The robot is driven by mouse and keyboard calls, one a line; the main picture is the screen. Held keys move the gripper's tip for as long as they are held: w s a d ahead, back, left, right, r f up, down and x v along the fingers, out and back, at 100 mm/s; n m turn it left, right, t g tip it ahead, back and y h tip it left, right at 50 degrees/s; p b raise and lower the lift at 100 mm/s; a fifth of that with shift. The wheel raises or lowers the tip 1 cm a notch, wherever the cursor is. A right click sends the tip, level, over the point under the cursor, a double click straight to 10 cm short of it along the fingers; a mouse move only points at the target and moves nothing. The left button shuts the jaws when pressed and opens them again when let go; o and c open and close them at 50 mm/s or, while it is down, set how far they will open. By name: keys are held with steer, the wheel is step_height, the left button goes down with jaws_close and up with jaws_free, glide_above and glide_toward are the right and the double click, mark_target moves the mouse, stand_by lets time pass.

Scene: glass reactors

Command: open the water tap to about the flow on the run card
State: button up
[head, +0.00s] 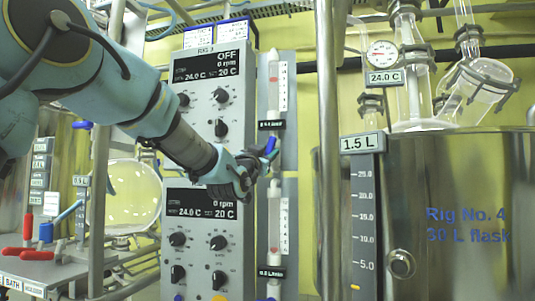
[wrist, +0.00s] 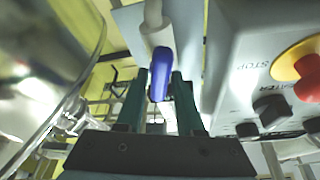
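The water tap has a blue lever (head: 270,145) below the upper flow tube (head: 273,85) in the head view. In the wrist view the blue lever (wrist: 160,72) hangs from a pale stem and points down toward the camera. My gripper (head: 262,163) is at the lever. In the wrist view my gripper (wrist: 160,80) has one dark green finger on each side of the lever, close to it; contact is not clear. The upper tube holds a red float, with a small black readout (head: 271,125) below, too small to read surely. I cannot pick out the run card with certainty.
A control panel (head: 216,85) with dials stands left of the tap; its red stop button (wrist: 295,60) is near my gripper's right in the wrist view. A steel post (head: 327,150) and large steel vessel (head: 450,210) stand to the right. A second flow tube (head: 275,225) is below.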

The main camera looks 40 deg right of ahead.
steer(key=o, duration=0.3)
steer(key=b+v, duration=0.1)
steer(key=v, duration=0.9)
steer(key=shift+s+a+f, duration=0.2)
steer(key=shift+a, duration=0.15)
stand_by(0.4)
